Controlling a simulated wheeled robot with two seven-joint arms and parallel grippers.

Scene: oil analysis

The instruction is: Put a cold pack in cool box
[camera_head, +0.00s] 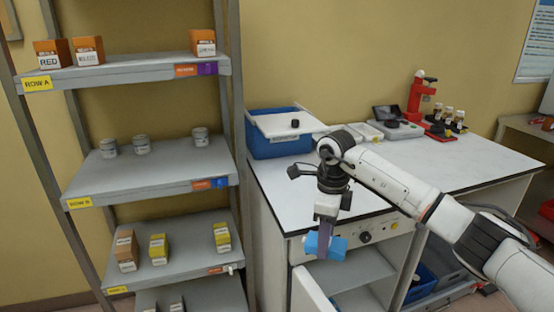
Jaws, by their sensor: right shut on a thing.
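My right gripper (325,242) is shut on a blue cold pack (338,247). It points down in front of the white counter's front edge, above an open cabinet compartment. The fingers hide the middle of the pack. The cool box (278,148) is a blue box at the counter's back left corner, up and to the left of the gripper. Its white lid (276,124) with a black knob lies across the top, shifted towards the right, so that part of the blue rim shows at the back left. The inside is mostly hidden. My left gripper is not in view.
A grey shelf rack (150,178) with boxes and tins stands at the left. The white counter (400,165) is clear in the middle; a scale (397,128) and a red device (420,98) stand at its back. A cabinet door (312,291) hangs open below the gripper.

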